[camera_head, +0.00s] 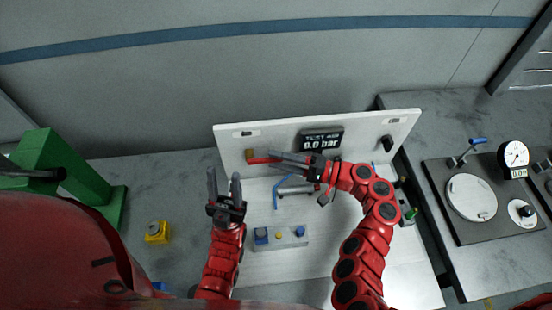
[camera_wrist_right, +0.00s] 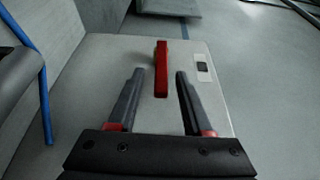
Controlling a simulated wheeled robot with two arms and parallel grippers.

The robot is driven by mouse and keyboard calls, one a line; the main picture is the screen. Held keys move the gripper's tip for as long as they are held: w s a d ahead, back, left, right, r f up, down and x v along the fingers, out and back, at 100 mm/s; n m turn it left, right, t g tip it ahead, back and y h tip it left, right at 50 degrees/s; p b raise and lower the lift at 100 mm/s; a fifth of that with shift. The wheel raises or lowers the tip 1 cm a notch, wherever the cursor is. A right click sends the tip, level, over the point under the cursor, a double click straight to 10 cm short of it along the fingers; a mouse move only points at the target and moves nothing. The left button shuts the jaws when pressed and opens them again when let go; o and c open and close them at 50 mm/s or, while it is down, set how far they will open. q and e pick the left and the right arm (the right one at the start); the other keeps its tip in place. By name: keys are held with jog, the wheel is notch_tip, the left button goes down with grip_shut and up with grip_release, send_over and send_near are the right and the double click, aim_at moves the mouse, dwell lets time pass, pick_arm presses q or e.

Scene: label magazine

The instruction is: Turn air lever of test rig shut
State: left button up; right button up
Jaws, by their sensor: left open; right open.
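The test rig has a white back panel (camera_head: 360,128) with a display reading "TEST AIR 0.0 bar" (camera_head: 321,139). Its red air lever (camera_head: 263,160) points sideways to the right from a brass-coloured body (camera_head: 250,154) at the panel's left. My right gripper (camera_head: 276,159) is open, with its fingers pointing left at the lever's free end. In the right wrist view the red lever (camera_wrist_right: 161,70) stands between and beyond the open fingertips (camera_wrist_right: 160,78); I cannot tell whether they touch it.
A blue hose (camera_head: 277,190) and a metal cylinder (camera_head: 297,188) lie below my right gripper. A button box (camera_head: 279,237) sits on the rig's base. A gauge station (camera_head: 470,222) stands right.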

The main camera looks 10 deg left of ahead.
jog(key=s+d+p, duration=0.1)
jog(key=d+p, duration=0.5)
jog(key=d, duration=1)
jog(key=shift+d, duration=0.25)
jog(key=shift+s+f, duration=0.2)
